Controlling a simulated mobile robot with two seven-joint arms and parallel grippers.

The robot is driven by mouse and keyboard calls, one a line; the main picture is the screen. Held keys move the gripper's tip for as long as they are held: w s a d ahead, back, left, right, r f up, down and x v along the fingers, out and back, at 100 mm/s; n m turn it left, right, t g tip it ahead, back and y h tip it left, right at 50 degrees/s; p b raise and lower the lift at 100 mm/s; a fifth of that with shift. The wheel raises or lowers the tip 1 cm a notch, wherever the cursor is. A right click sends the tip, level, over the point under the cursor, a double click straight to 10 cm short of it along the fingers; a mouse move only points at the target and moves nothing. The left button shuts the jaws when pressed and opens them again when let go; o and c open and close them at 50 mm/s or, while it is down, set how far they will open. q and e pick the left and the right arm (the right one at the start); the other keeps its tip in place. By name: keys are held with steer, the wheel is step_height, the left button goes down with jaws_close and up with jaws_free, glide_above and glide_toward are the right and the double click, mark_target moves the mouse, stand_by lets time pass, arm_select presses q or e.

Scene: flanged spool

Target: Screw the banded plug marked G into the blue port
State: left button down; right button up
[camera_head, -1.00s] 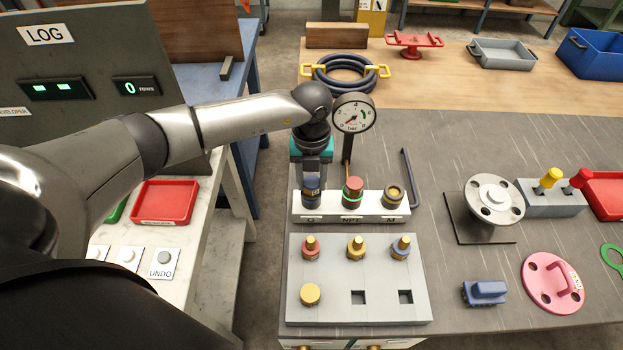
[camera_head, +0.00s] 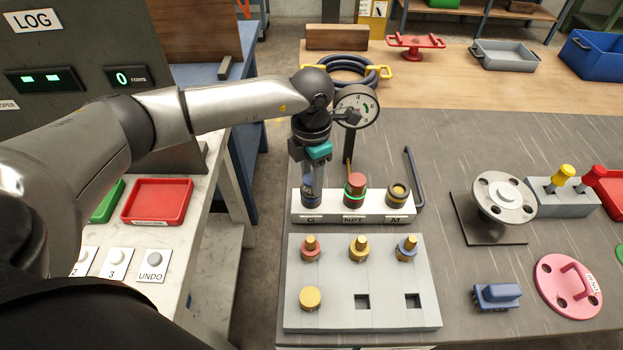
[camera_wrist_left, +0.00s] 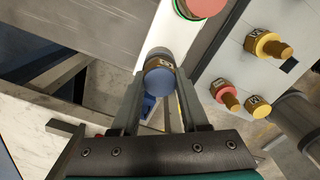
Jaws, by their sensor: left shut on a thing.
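A blue-capped plug (camera_wrist_left: 160,82) with a marked brass band sits upright at the G position of the white port block (camera_head: 330,219); the letter is too small to read. The head view shows it partly behind the fingers (camera_head: 309,196). My left gripper (camera_head: 313,184) is shut on this plug from above; its fingers flank it in the wrist view (camera_wrist_left: 158,104). The port under the plug is mostly hidden. Beside it, the NPT position holds a red-topped piece (camera_head: 356,186) with a green ring. The M position (camera_head: 398,194) shows a dark, brass-rimmed port. My right gripper is out of view.
A grey holder (camera_head: 335,272) in front carries several plugs and two empty square holes. A pressure gauge (camera_head: 356,107) stands right behind my left wrist. A flange (camera_head: 503,197) and a blue block (camera_head: 496,296) lie to the right. A red tray (camera_head: 158,201) is left.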

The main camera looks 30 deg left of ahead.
arm_select(q)
steer(key=m+b, duration=0.1)
steer(key=m, duration=0.2)
steer(key=shift+f+b, duration=0.1)
steer(key=shift+b, duration=0.2)
steer(key=m+b, duration=0.1)
steer(key=m, duration=0.2)
steer(key=shift+m+b, duration=0.3)
steer(key=shift+b, duration=0.05)
steer(key=m+b, duration=0.1)
steer(key=m, duration=0.2)
steer(key=shift+b, duration=0.3)
steer(key=shift+m+b, duration=0.3)
steer(key=shift+m, duration=0.9)
steer(key=shift+c, duration=1.7)
jaws_free()
